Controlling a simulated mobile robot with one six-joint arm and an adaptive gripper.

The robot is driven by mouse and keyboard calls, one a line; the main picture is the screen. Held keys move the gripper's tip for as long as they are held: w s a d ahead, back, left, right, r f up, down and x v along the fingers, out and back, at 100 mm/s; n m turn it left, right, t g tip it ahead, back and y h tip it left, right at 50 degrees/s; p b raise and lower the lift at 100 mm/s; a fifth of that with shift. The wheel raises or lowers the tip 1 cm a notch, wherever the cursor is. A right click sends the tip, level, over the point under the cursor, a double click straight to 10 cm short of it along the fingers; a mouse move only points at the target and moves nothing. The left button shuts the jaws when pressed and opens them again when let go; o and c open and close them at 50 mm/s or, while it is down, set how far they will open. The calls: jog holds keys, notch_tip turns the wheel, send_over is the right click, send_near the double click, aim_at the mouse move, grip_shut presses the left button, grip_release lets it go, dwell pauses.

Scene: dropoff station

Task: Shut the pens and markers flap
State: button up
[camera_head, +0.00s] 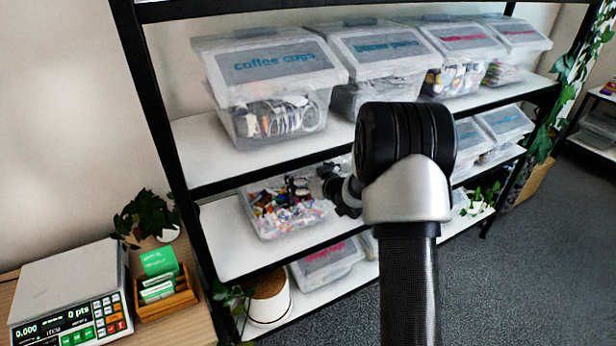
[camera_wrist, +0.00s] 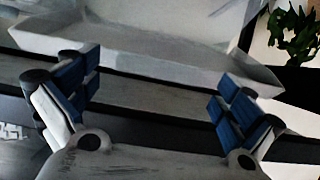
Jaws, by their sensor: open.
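A clear bin (camera_head: 268,228) full of mixed colourful small items stands on the middle shelf in the head view, its top apparently open. Its label is not readable, so I cannot tell for sure that it is the pens and markers one. My gripper (camera_head: 318,186) is at the right rear part of this bin, and my arm hides what lies behind. In the wrist view my gripper (camera_wrist: 155,88) has its blue-padded fingers wide apart with nothing between them. A pale, raised-edged panel (camera_wrist: 160,62) lies just beyond the fingertips; it may be the flap.
A red-labelled bin (camera_head: 328,262) sits on the bottom shelf. A black rack post (camera_head: 150,95) stands left. A scale (camera_head: 68,290) and a wooden card box (camera_head: 165,296) are at lower left.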

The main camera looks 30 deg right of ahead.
jog(key=c, duration=1.5)
jog(key=shift+s+f, duration=0.1)
